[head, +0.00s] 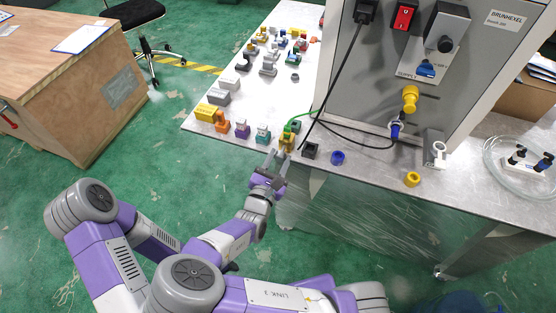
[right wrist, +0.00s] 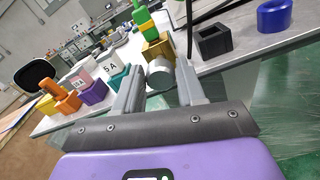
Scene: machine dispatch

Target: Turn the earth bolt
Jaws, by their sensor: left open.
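The earth bolt is a grey round piece (right wrist: 160,73) on a brass-coloured block (right wrist: 157,48) at the bench's front edge. A green part (right wrist: 143,20) stands at the block. In the head view the block (head: 287,139) has a green cable attached. My right gripper (head: 274,160) is at the bench's front edge, pointing at the block. In the right wrist view its two fingers (right wrist: 160,86) lie on either side of the grey round piece, with little or no gap. My left gripper is not in view.
Left of the block stand teal (head: 263,132), purple (head: 242,128) and orange (head: 222,121) pieces. To its right are a black block (head: 310,150), a blue ring (head: 338,158) and a yellow ring (head: 412,179). The grey machine (head: 350,70) rises behind. A wooden crate (head: 60,85) stands at left.

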